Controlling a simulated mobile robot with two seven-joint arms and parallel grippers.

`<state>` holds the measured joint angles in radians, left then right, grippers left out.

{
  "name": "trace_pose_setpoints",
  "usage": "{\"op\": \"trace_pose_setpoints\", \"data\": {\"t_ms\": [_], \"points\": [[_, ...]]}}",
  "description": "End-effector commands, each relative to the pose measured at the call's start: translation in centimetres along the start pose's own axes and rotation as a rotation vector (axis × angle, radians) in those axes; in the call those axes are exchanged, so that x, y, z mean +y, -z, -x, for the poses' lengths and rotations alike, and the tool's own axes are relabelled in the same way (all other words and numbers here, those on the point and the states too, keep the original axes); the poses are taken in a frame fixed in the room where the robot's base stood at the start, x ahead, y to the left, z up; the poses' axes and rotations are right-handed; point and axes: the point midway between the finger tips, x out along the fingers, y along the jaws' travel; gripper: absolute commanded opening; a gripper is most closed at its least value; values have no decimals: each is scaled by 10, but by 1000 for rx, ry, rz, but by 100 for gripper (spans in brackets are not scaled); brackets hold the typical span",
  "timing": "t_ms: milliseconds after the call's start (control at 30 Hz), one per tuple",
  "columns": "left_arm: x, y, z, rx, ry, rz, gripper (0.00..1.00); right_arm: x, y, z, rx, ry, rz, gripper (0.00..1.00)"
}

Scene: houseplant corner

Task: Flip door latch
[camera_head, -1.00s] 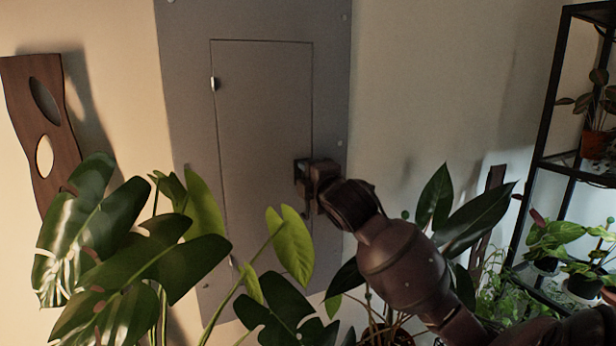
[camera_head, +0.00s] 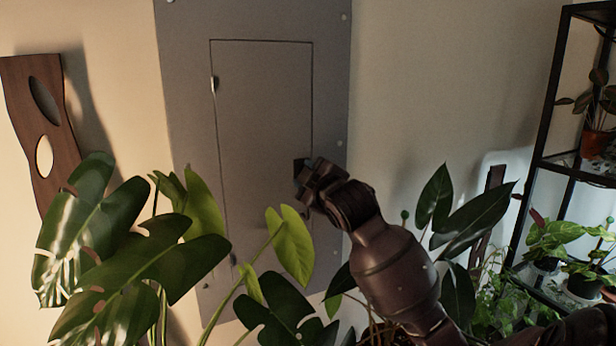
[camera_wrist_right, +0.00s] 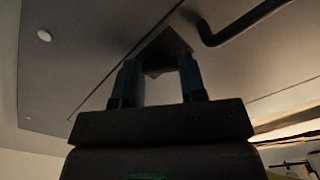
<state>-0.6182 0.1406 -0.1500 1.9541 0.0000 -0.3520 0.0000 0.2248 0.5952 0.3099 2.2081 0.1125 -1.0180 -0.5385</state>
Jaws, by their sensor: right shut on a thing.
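The grey door panel (camera_head: 262,120) is set in a grey metal frame on the wall, and it appears closed. The small dark door latch (camera_head: 298,167) is at its right edge, mostly hidden behind my right gripper (camera_head: 303,182). In the right wrist view, the latch's dark plate (camera_wrist_right: 172,42) is just beyond the two fingers of the right gripper (camera_wrist_right: 158,70). A small part of the latch sits between the fingers, which are shut on it. My left gripper is not in view.
Large-leaved plants (camera_head: 150,260) stand in front of the panel's lower part, with a light green leaf (camera_head: 292,245) just below my gripper. A black shelf (camera_head: 540,150) with potted plants is at the right. A brown wooden wall piece (camera_head: 40,110) hangs at the left.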

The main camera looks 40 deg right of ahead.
Motion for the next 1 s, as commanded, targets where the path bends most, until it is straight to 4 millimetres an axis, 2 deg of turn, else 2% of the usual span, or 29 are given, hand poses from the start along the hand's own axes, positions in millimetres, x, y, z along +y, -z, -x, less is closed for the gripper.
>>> {"op": "trace_pose_setpoints", "data": {"t_ms": [600, 1000], "points": [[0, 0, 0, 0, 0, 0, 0, 0, 0, 0, 1, 0, -586, 14], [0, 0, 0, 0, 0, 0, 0, 0, 1, 0, 2, -1, -872, 14]]}}
